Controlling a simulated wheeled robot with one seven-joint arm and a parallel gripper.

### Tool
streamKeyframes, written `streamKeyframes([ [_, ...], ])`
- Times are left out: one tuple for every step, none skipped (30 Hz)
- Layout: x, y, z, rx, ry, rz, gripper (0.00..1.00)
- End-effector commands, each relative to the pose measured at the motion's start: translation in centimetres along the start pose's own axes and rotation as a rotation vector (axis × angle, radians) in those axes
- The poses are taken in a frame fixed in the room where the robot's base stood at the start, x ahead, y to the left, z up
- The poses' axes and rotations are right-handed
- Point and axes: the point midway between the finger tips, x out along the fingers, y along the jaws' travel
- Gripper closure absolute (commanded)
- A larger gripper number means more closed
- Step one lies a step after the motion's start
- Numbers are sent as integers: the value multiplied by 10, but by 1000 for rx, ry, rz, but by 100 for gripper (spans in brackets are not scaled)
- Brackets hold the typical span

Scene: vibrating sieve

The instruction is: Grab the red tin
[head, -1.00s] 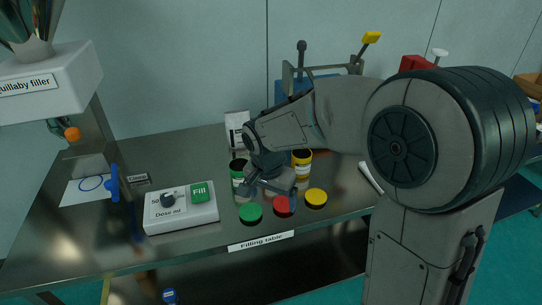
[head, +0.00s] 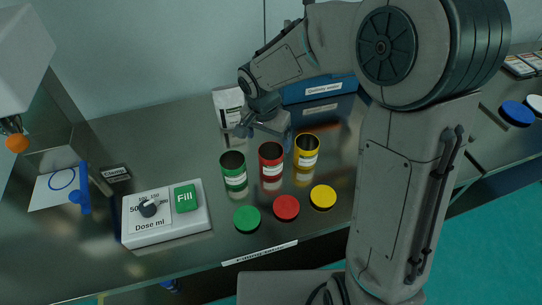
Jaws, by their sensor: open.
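The red tin (head: 271,162) stands upright and open-topped on the metal filling table (head: 130,130), between a green tin (head: 233,171) on its left and a yellow tin (head: 306,152) on its right. A red lid (head: 286,208) lies flat in front of it. My gripper (head: 262,128) is open and empty, behind and above the red tin in the picture. Its fingers seem apart from the tin, though their exact height is hard to tell.
A green lid (head: 247,219) and a yellow lid (head: 323,197) lie in front. The dose box (head: 167,228) with its Fill button stands left. A white bag (head: 228,106) and a blue box (head: 318,89) stand behind. The table's front edge is close to the lids.

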Motion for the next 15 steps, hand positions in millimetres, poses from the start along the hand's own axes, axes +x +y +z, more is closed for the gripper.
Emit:
streamKeyframes([
  [13,1,1,-2,-5,5,11],
  [19,1,1,-2,-5,4,11],
  [26,1,1,-2,-5,4,11],
  [32,0,1,-3,-4,3,11],
  [36,0,1,-2,-4,3,11],
  [42,0,0,-2,-2,2,11],
  [45,0,0,-2,-2,3,11],
  [48,0,0,-2,-2,3,11],
  [51,0,0,-1,-2,2,11],
  [53,1,0,0,-1,1,11],
  [54,1,0,0,-1,1,11],
  [56,1,0,1,-1,1,11],
  [57,1,0,1,-1,2,11],
  [59,1,0,0,-2,2,11],
  [63,2,0,0,-2,3,11],
])
